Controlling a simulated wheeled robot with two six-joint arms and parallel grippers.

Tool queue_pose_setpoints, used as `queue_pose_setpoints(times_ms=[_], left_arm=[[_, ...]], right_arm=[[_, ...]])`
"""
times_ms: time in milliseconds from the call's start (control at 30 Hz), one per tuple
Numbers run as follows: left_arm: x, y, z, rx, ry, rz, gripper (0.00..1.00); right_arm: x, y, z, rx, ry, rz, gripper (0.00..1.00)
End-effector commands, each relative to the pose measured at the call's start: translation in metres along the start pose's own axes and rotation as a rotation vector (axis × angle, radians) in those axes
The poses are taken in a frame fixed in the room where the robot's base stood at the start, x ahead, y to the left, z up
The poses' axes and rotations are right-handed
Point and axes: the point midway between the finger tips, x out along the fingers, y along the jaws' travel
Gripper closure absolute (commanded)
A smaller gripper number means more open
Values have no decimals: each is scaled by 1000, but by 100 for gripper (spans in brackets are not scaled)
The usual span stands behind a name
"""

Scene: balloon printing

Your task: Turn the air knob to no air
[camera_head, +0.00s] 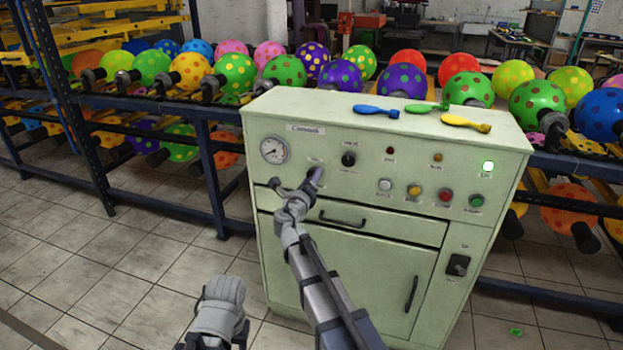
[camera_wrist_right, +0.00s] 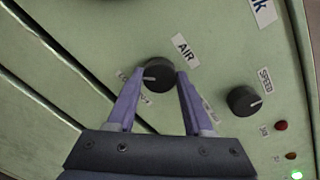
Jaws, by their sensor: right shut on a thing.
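The air knob (camera_wrist_right: 157,78) is a round black dial with a white pointer line, under an "AIR" label on the front of the green control cabinet (camera_head: 330,276). In the wrist view the pointer line points left. My right gripper (camera_wrist_right: 156,80) has its two purple fingers on either side of the knob, shut on it. In the head view my right gripper (camera_head: 315,176) is at the panel and hides the knob. Part of my left arm shows at the bottom of the head view; its gripper fingers cannot be made out.
The black speed knob (camera_head: 348,159) sits just right of the air knob, and a pressure gauge (camera_head: 274,150) is to the left. Several buttons and a lit green lamp (camera_head: 488,166) are further right. Flat balloons (camera_head: 376,111) lie on the cabinet top. Racks of inflated balloons stand behind.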

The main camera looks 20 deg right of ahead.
Motion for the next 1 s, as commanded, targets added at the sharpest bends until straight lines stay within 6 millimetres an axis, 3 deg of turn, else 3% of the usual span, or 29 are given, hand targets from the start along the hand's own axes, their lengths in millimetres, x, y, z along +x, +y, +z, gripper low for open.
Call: queue_pose_setpoints(times_ms=[333,367,600,1000], left_arm=[[0,0,0,0,0,0,50],[0,0,0,0,0,0,50],[0,0,0,0,0,0,50],[0,0,0,0,0,0,50]], right_arm=[[-1,0,-1,-2,1,1,100],[-1,0,-1,-2,1,1,46],[0,0,0,-2,1,0,19],[-7,0,0,-2,0,0,19]])
